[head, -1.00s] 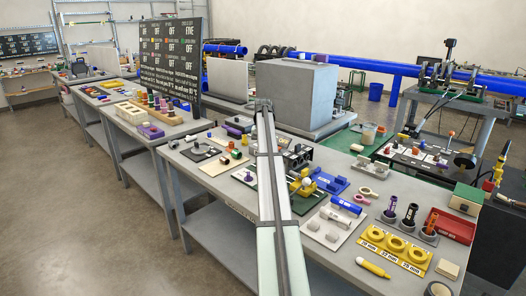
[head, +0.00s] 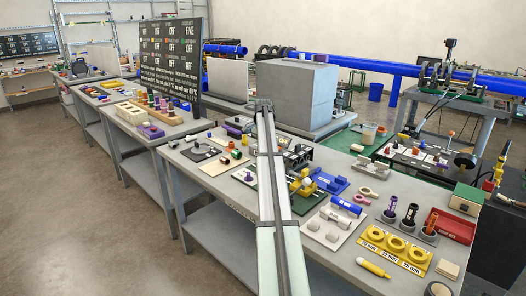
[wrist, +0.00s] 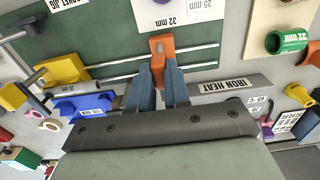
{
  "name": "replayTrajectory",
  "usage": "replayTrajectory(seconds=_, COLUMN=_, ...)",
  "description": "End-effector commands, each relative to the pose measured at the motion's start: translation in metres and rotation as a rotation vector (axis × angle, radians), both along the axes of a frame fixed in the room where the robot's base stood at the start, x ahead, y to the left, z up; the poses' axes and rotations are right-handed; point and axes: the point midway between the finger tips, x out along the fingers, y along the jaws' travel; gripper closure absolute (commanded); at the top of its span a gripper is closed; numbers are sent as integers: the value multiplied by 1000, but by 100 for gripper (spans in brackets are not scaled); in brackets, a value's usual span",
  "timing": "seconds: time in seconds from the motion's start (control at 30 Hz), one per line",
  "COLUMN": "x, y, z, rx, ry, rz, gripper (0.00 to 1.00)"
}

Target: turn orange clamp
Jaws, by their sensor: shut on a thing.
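The orange clamp (wrist: 159,48) shows at the top centre of the wrist view, a short block with a wider head and a narrower lower part. My gripper (wrist: 159,72) has its two blue-grey fingers on either side of the clamp's lower part and is shut on it. The fingers hide some of that part. The clamp sits by thin metal rails over a green board (wrist: 100,45). In the head view my arm runs up the middle of the bench, and I cannot make out the clamp or the fingertips there.
In the wrist view, a yellow block (wrist: 62,70) and a blue block (wrist: 82,106) stand left of my fingers. A grey bar marked IRON HEAT (wrist: 215,84) lies close on the right. A large grey box (head: 297,95) stands behind my arm in the head view.

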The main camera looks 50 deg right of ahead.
Motion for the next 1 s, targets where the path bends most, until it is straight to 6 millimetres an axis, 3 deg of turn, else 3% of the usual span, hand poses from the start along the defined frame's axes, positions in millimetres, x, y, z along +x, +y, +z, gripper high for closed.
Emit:
replayTrajectory(seconds=0.5, x=1, y=-2, z=1, rx=-4, ry=-2, rz=-21, gripper=100)
replayTrajectory(seconds=0.53, x=1, y=-2, z=1, rx=-4, ry=-2, rz=-21, gripper=81)
replayTrajectory(seconds=0.77, x=0, y=-1, z=0, rx=-2, ry=-1, rz=-19, gripper=59)
replayTrajectory(seconds=1.0, x=0, y=-1, z=0, rx=-1, ry=0, rz=-18, gripper=57)
